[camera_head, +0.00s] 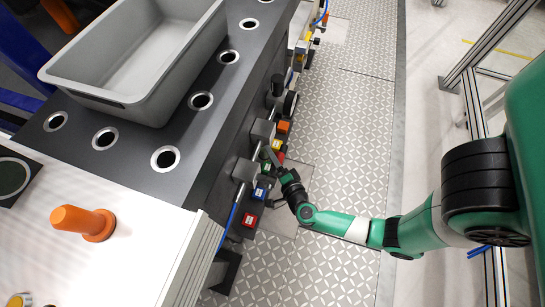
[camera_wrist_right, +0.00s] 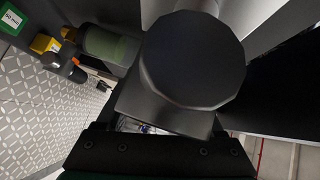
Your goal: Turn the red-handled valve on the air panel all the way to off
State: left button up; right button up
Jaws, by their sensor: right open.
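My right gripper (camera_head: 277,166) reaches in from the right, beside the row of fittings on the side of the dark bench. It is open, and I see nothing held in it. Its dark mount (camera_wrist_right: 160,145) fills the bottom of the right wrist view, just below a large dark round-faced part (camera_wrist_right: 195,65); I cannot tell whether they touch. Red blocks show by the fittings, one near the gripper (camera_head: 281,157) and one nearer the front (camera_head: 250,220). I cannot make out a red valve handle in either view. My left gripper is not in view.
A grey bin (camera_head: 135,95) stands on the dark bench top (camera_head: 80,122) with its round holes. An orange knob (camera_head: 83,222) stands on the white surface. Blue (camera_head: 260,191) and orange (camera_head: 283,127) blocks line the fittings. The patterned floor (camera_head: 345,150) is open.

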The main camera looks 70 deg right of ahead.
grip_shut()
dwell(0.4)
dwell(1.1)
